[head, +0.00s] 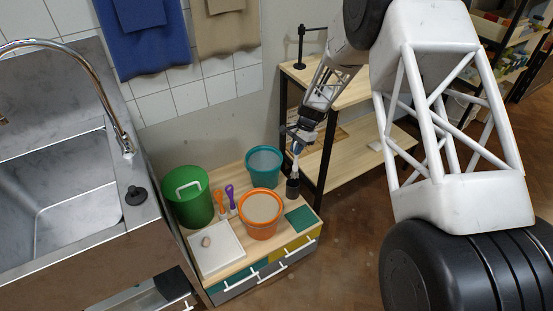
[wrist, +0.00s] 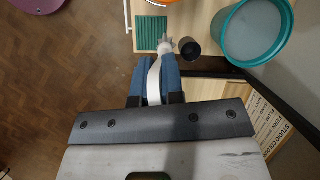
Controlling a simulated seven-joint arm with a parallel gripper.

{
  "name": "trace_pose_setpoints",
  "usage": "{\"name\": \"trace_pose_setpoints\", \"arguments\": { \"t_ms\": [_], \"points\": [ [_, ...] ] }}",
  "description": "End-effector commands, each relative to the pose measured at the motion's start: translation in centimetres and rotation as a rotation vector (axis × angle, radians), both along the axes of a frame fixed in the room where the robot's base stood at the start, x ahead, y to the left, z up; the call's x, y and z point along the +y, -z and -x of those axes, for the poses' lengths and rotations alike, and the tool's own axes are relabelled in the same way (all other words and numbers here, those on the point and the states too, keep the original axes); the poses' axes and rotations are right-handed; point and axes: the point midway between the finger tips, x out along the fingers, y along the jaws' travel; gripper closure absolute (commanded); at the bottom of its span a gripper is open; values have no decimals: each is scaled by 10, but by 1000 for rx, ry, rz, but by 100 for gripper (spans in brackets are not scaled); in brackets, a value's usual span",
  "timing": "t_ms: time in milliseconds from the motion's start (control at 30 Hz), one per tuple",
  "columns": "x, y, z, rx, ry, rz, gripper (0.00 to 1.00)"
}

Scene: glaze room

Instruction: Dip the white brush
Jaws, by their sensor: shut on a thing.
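My gripper (head: 298,143) is shut on the white brush (head: 295,168), holding it with its head end downward. In the wrist view, my gripper's blue fingers (wrist: 154,66) are on both sides of the brush's white handle (wrist: 154,88). The brush's pale head appears just left of a small black cup (wrist: 189,48). In the head view the brush lines up above this black cup (head: 292,189); I cannot tell whether its tip touches the cup. An orange bucket (head: 260,231) and a teal bucket (head: 263,181), each with greyish contents, stand on the wooden cabinet top.
A green bin (head: 188,203), an orange-handled tool (head: 220,201) and a purple-handled tool (head: 231,196) stand left of the buckets. A white tray (head: 226,258) bears a small pinkish lump (head: 206,241). A ribbed green mat (head: 300,219) lies at the front right. A shelf (head: 345,160) stands behind.

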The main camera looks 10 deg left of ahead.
Motion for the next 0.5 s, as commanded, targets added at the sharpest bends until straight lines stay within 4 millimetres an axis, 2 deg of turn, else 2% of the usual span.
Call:
{"name": "trace_pose_setpoints", "arguments": {
  "t_ms": [33,200,500],
  "points": [
    [-15,-3,-12,-3,-11,-1,100],
    [-62,-12,-42,-6,-66,0,100],
    [-144,-29,-84,-5,-150,5,100]
  ]
}}
